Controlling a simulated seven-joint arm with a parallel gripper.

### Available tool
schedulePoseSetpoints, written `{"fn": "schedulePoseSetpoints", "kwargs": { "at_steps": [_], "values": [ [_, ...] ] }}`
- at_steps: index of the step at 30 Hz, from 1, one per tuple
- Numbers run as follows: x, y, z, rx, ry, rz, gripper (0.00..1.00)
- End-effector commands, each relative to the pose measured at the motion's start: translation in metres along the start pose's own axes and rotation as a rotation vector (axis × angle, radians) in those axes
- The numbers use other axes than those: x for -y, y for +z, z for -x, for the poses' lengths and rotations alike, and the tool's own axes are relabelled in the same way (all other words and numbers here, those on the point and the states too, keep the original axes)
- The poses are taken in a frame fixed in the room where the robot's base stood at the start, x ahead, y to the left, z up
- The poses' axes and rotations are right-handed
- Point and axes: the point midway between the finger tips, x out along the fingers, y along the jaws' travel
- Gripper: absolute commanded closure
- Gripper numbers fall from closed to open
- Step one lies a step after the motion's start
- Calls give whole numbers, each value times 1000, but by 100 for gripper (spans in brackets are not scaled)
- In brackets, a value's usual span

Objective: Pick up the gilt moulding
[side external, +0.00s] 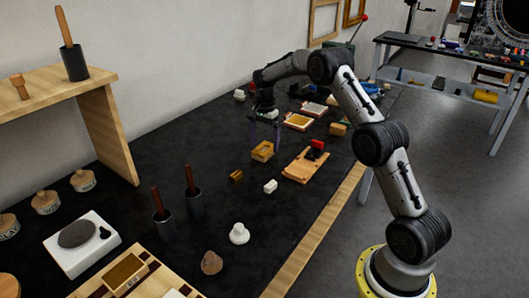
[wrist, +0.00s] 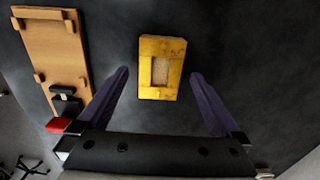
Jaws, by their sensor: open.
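The gilt moulding (wrist: 173,48) is a small yellow-gold block with a rectangular recess showing a paler, rough surface. In the wrist view it lies on the dark tabletop, ahead of and between my fingers. In the side view it appears as a gold-and-wood block (side external: 262,151) on the black bench. My gripper (side external: 265,140) is above it, pointing down, with its two purple fingers spread. In the wrist view my gripper (wrist: 159,73) is open and empty, with clear space on both sides of the block. I see no contact.
A wooden board with a red-and-black clamp (side external: 305,165) lies to the right of the moulding; it also shows in the wrist view (wrist: 50,45). A small gold piece (side external: 236,175) and a white block (side external: 270,186) lie nearer the camera. Framed trays (side external: 298,121) stand behind.

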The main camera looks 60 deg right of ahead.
Motion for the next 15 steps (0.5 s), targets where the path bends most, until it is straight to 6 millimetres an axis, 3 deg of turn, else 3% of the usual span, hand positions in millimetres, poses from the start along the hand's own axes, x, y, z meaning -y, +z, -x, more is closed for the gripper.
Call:
{"fn": "schedulePoseSetpoints", "kwargs": {
  "at_steps": [4, 13, 15],
  "values": [
    [0, 0, -17, 1, 1, 0, 0],
    [0, 0, -21, -1, -1, 0, 0],
    [0, 0, -21, 0, -1, 0, 13]
  ]
}}
